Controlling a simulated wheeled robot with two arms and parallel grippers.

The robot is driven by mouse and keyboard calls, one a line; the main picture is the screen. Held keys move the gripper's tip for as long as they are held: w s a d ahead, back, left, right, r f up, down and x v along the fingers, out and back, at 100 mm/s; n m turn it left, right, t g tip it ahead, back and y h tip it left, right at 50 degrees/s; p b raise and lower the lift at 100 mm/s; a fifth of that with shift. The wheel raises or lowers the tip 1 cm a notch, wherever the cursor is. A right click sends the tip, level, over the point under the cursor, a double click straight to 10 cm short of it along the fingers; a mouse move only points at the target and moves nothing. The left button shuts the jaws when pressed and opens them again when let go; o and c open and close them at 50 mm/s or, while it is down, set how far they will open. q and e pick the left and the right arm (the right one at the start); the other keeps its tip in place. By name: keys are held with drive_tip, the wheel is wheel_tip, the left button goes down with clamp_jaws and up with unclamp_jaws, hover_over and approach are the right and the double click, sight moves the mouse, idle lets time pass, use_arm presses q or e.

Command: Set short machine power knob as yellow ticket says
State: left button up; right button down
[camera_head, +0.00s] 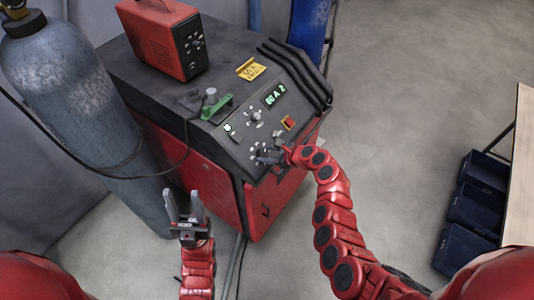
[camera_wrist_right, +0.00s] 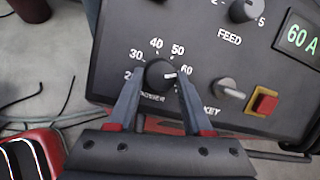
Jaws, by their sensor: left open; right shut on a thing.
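The short red machine with a dark top (camera_head: 160,75) carries a sloped control panel. A yellow ticket (camera_head: 251,69) lies on its top; its small print seems to read 60 A, but I cannot be sure. The power knob (camera_wrist_right: 160,73) is black, with a white mark pointing right, close to the 60 label. My right gripper (camera_wrist_right: 158,88) is shut on this knob, one finger on each side; it also shows at the panel's lower part in the head view (camera_head: 268,156). The green display (camera_wrist_right: 300,37) reads 60 A. My left gripper (camera_head: 184,208) is open and empty, in front of the machine.
The feed knob (camera_wrist_right: 245,10), key switch (camera_wrist_right: 228,88) and red button (camera_wrist_right: 264,102) sit near the power knob. A small red unit (camera_head: 163,38) stands on the machine. A grey gas cylinder (camera_head: 75,100) stands left, blue bins (camera_head: 473,215) right.

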idle(0.4)
drive_tip(key=shift+c, duration=1.6)
unclamp_jaws()
drive_tip(key=shift+f, duration=0.1)
drive_tip(key=b+v, duration=0.3)
drive_tip(key=v, duration=1.4)
drive_tip(key=shift+s, duration=0.2)
drive_tip(key=shift+d, duration=0.1)
drive_tip(key=shift+b, duration=0.3)
